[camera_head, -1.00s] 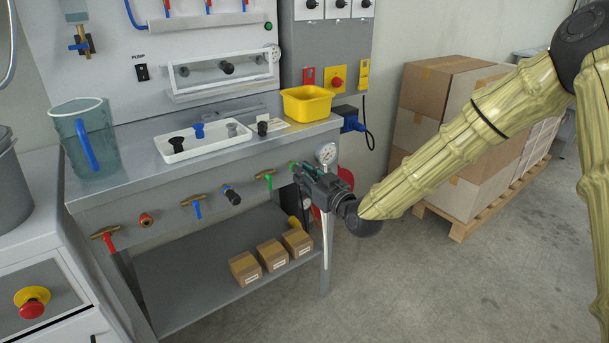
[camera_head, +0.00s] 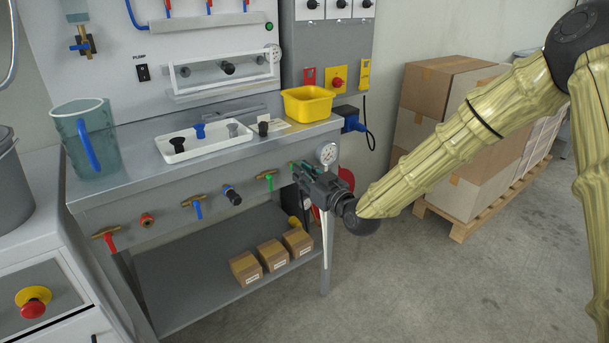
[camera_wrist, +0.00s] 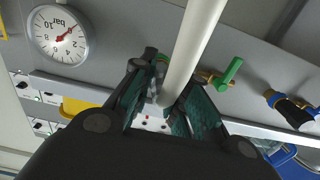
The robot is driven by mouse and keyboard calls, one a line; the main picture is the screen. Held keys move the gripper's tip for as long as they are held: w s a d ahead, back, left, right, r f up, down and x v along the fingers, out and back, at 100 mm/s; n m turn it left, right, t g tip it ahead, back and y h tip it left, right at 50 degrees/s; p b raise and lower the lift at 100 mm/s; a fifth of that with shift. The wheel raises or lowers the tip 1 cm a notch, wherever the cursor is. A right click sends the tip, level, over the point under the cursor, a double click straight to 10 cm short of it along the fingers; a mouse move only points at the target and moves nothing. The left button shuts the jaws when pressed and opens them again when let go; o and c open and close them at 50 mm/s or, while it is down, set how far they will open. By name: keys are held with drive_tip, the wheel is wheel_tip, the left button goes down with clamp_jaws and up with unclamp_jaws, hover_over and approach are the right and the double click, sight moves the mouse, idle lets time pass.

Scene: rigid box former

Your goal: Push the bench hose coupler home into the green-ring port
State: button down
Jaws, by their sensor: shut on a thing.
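My gripper (camera_head: 305,173) is at the right end of the bench front, below the worktop; its dark green-lined fingers also show in the wrist view (camera_wrist: 163,108). It is shut on the hose coupler, which is mostly hidden between the fingers. A pale hose (camera_wrist: 198,35) runs from there and hangs down beside the bench leg in the head view (camera_head: 325,235). A bit of green, apparently the green-ring port (camera_head: 291,164), shows just beyond the fingertips. How deep the coupler sits in it cannot be told.
A pressure gauge (camera_head: 328,153) is close beside my gripper. A green-handled valve (camera_head: 268,180) and a blue-and-black fitting (camera_head: 232,195) are to its left on the bench front. A yellow bin (camera_head: 307,104) stands above on the worktop. The floor to the right is clear up to the pallet of boxes.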

drive_tip(key=c, duration=1.3)
unclamp_jaws()
drive_tip(key=shift+p+v, duration=0.45)
drive_tip(key=shift+v, duration=3.45)
